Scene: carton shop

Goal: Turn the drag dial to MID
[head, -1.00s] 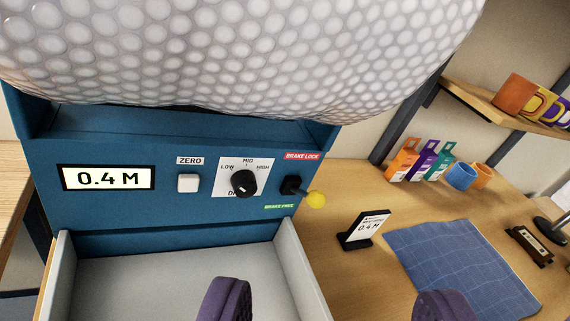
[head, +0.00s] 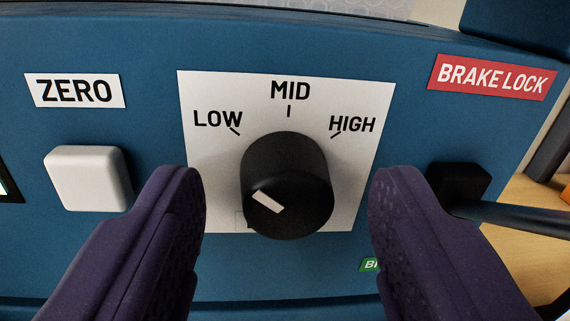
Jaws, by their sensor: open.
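The drag dial (head: 288,165) is a round black knob on a white plate (head: 350,95) marked LOW, MID and HIGH. MID is at the top, straight above the knob. The white pointer mark (head: 267,201) on the knob's face points left and slightly up, on the LOW side and away from MID. My gripper (head: 287,192) is open, one purple finger on each side of the dial. A gap shows between each finger and the knob, so neither appears to touch it.
A white ZERO button (head: 88,178) sits left of the left finger. The black brake lever (head: 462,185) sticks out close to the right finger, under the red BRAKE LOCK label (head: 492,77). A green label is partly hidden behind the right finger. The blue panel (head: 150,50) surrounds everything.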

